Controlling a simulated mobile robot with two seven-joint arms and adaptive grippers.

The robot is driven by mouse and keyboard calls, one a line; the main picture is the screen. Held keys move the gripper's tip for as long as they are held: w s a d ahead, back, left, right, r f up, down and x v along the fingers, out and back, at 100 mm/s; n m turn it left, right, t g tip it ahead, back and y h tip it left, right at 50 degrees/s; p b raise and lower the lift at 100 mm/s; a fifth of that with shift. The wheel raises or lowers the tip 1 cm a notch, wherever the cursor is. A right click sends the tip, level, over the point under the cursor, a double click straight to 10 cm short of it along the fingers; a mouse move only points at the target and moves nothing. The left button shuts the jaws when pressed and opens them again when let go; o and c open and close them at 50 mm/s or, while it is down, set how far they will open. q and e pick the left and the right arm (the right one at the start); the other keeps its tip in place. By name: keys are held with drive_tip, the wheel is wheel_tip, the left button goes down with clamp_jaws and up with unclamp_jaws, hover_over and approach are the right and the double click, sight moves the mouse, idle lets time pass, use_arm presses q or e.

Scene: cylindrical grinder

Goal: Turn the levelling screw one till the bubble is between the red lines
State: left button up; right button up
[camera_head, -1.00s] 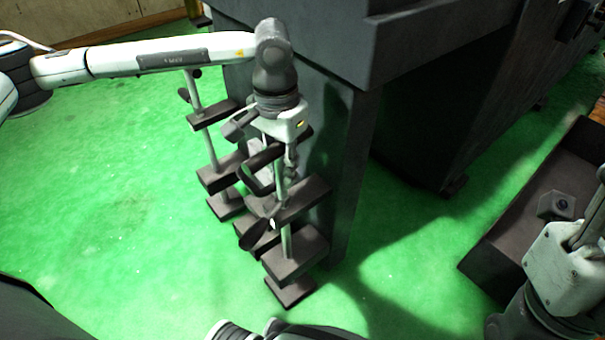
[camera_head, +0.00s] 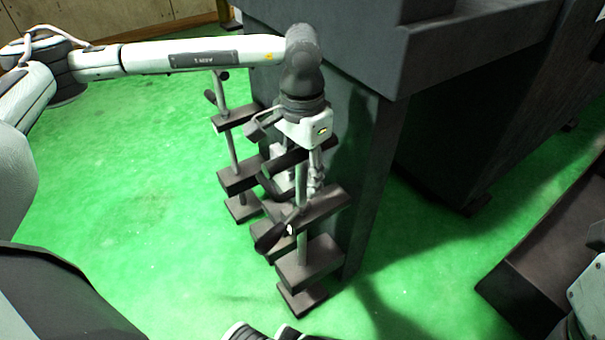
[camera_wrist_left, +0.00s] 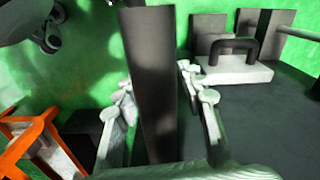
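Several levelling screws, upright grey rods with dark plates and handles, stand beside the grey machine. A rear screw (camera_head: 231,148) is in clear view. A nearer screw (camera_head: 302,235) stands below my left gripper (camera_head: 302,172); I cannot tell which is screw one. In the left wrist view, a dark bar (camera_wrist_left: 153,80) runs between the left gripper's fingers (camera_wrist_left: 163,95). The fingers stand apart on both sides of it, with a gap on the right side. No bubble or red lines can be made out. My right gripper is out of view; only part of its arm shows.
The grey machine (camera_head: 365,170) stands close to the gripper's right. A dark tray (camera_head: 530,285) lies at the right. Green floor (camera_head: 130,210) is clear at the left. In the wrist view are a pale block with a black handle (camera_wrist_left: 236,70) and an orange frame (camera_wrist_left: 60,140).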

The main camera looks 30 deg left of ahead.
use_arm(q)
wheel_tip(320, 180, up, 12)
idle(0.6)
idle(0.5)
